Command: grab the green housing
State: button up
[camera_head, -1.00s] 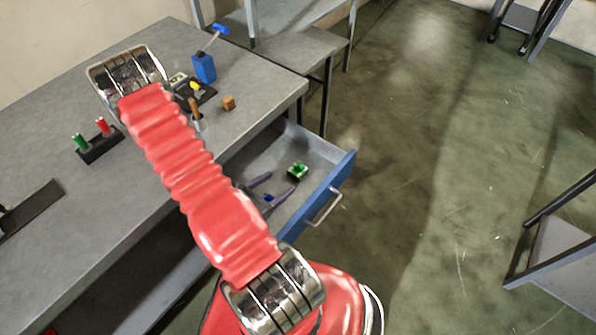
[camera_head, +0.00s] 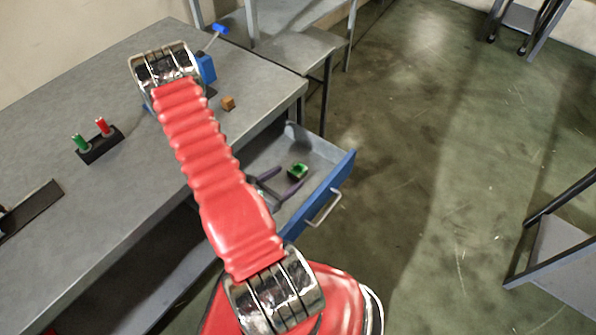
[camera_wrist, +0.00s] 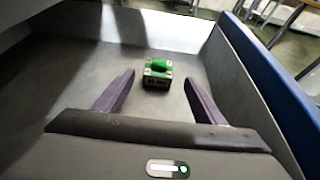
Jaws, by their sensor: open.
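The green housing (camera_head: 297,171) is a small green block with dark parts, lying on the floor of the open drawer. In the wrist view the green housing (camera_wrist: 158,72) sits ahead of my gripper, roughly centred between its fingers. My gripper (camera_wrist: 158,92) is open and empty, with two purple fingers spread apart. In the head view my gripper (camera_head: 279,190) is over or in the drawer, partly hidden by my red arm, and apart from the housing.
The drawer's blue front (camera_head: 322,194) and its grey side walls enclose the space. The grey tabletop (camera_head: 75,95) holds a block with green and red pieces (camera_head: 99,146) and a brown cube (camera_head: 228,103). In the wrist view the blue drawer front (camera_wrist: 268,75) is at right.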

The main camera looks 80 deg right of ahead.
aim_at(298, 170)
jog(key=shift+x, duration=0.85)
jog(key=shift+x, duration=2.6)
jog(key=shift+w, duration=0.1)
jog(key=c, duration=1.4)
